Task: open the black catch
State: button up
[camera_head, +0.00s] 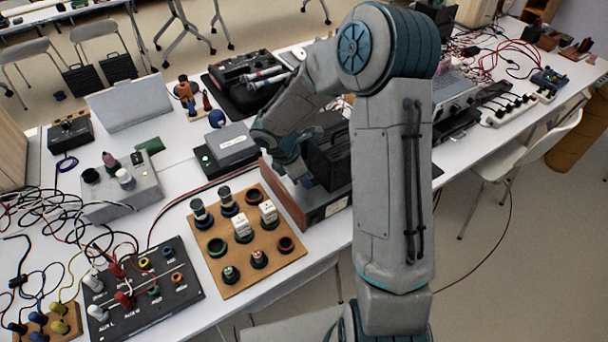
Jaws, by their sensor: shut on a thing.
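My gripper (291,169) points down at the left side of a black box (331,158), which stands on a wood-sided unit (284,194). The gripper is shut on a small part there, which I take to be the black catch. The catch itself is too small and too hidden by my fingers and wrist to make out. My forearm covers the right part of the black box and of the unit. I cannot tell whether the catch is open or closed.
A wooden board (230,285) with several knobs and sockets lies close in front. A grey box (232,146) stands just left of my gripper. A black panel (182,295) and loose cables lie at the front left. A power strip (510,108) lies at the right.

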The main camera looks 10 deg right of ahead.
jog(key=shift+r+n+t, duration=0.1)
jog(key=shift+n+t, duration=0.2)
jog(key=shift+n, duration=0.3)
jog(key=o, duration=1)
jog(key=v, duration=1.3)
jog(key=shift+a+r, duration=0.1)
jog(key=shift+r, duration=0.25)
